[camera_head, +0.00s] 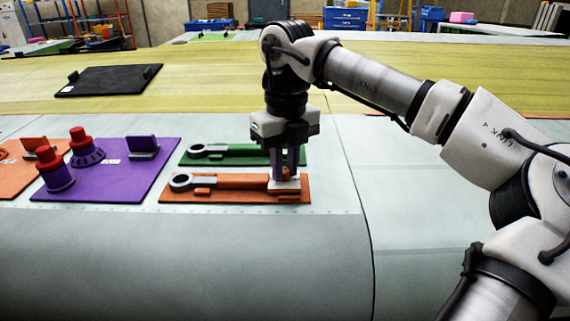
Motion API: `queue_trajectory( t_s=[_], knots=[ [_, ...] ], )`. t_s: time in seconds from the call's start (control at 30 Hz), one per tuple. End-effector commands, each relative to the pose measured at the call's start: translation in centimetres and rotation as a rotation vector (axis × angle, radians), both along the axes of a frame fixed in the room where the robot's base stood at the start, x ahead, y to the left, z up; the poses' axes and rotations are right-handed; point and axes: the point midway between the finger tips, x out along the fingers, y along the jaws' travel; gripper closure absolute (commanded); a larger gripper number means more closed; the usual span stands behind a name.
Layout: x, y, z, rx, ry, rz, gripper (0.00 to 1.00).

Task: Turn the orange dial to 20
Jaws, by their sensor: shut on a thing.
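An orange board (235,197) lies on the wing surface at the centre. On it is a long orange tool (238,181) with a grey ring end (181,181) at the left and a pale block (284,184) at the right. My gripper (285,175) points straight down with its fingers at the pale right end of the orange tool. It is shut on that end part, which I take to be the orange dial. The fingers cover most of it, and no number or scale can be read.
A green board (265,154) with a similar ring-ended tool lies just behind. A purple board (108,178) with red-topped knobs is to the left, an orange board (14,160) at the left edge. A black board (110,80) lies farther back. The wing surface in front is clear.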

Motion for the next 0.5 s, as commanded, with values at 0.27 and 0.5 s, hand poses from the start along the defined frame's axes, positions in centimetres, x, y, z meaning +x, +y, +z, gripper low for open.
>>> queue_trajectory(
  t_s=[0.27, 0.5],
  knots=[
    [0.01, 0.02, 0.06, 0.001, -0.001, 0.000, 1.00],
    [0.02, 0.01, 0.04, 0.001, -0.001, 0.000, 0.59]
  ],
)
